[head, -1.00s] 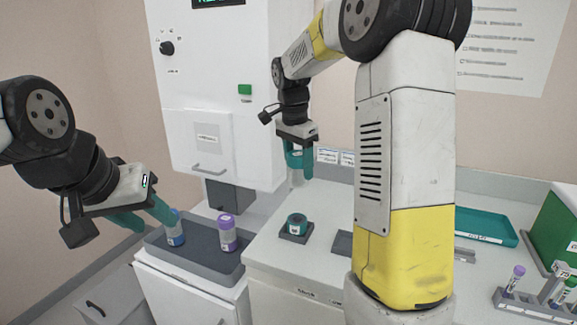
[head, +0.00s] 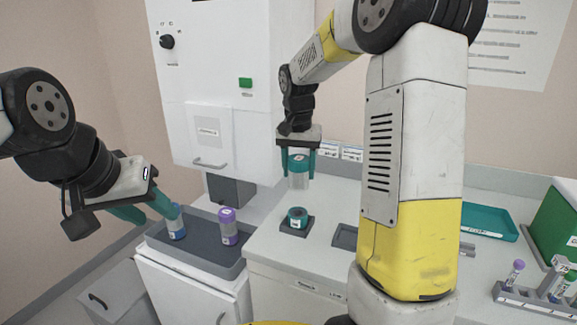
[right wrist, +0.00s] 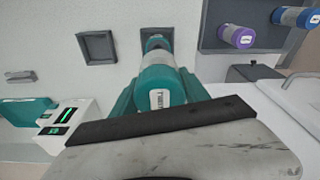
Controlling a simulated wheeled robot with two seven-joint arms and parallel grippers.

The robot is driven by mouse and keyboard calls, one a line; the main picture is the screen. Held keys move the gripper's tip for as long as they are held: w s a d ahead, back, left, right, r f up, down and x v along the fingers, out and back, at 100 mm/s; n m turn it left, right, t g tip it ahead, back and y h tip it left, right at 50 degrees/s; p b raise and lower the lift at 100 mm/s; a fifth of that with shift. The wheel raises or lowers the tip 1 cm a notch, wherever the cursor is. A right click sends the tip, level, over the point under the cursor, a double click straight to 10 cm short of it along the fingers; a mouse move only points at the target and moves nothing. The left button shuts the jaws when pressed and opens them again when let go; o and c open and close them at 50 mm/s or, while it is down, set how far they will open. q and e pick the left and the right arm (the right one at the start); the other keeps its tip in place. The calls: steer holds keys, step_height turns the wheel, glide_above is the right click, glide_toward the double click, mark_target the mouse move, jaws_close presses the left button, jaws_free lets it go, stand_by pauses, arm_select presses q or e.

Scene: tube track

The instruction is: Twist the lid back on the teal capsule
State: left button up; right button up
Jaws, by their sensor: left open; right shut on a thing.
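My right gripper (head: 297,168) is shut on a piece with a teal top and a clear lower part (head: 299,181), held upright. The teal end (right wrist: 163,88) bears a white label in the right wrist view. A short round teal piece (head: 297,222) with a dark hollow top sits in a dark square holder on the counter. The held piece is above it, with a gap between them. Which of the two is the lid I cannot tell for sure. My left gripper (head: 155,212) is open beside a blue-capped capsule (head: 177,232).
A purple-capped capsule (head: 228,227) and the blue one stand in a grey tray (head: 203,256) at left. An empty dark square holder (head: 345,237) is right of the teal piece. A teal tray (head: 488,222) and a tube rack (head: 530,298) are at right. A white machine (head: 215,95) stands behind.

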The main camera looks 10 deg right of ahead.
steer(key=shift+f, duration=0.25)
stand_by(0.7)
steer(key=shift+f, duration=0.7)
steer(key=shift+f, duration=0.1)
steer(key=shift+f, duration=2.65)
steer(key=shift+f, duration=0.25)
steer(key=shift+f, duration=0.35)
steer(key=shift+f, duration=0.1)
stand_by(0.3)
